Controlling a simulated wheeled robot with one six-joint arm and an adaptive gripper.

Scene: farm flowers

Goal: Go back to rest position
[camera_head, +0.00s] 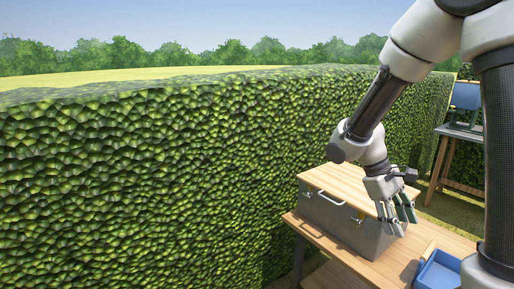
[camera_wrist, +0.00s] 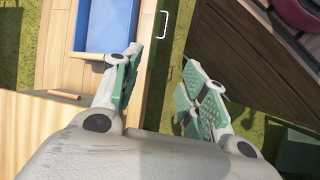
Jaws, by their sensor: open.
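My gripper (camera_head: 396,212) hangs at the end of my arm, in front of the right part of a grey box with a wooden lid (camera_head: 335,184) in the head view. In the wrist view my gripper (camera_wrist: 160,85) shows its two green-padded fingers spread apart with nothing between them. Ground and a table edge show below the gap. The arm is bent downward from the upper right of the head view. I cannot tell how far the fingertips are from the box.
The box stands on a wooden table (camera_head: 362,266). A blue tray (camera_head: 438,272) lies at the table's right, near my column; it also shows in the wrist view (camera_wrist: 103,27). A tall hedge (camera_head: 150,180) runs behind. Another table (camera_head: 447,150) stands far right.

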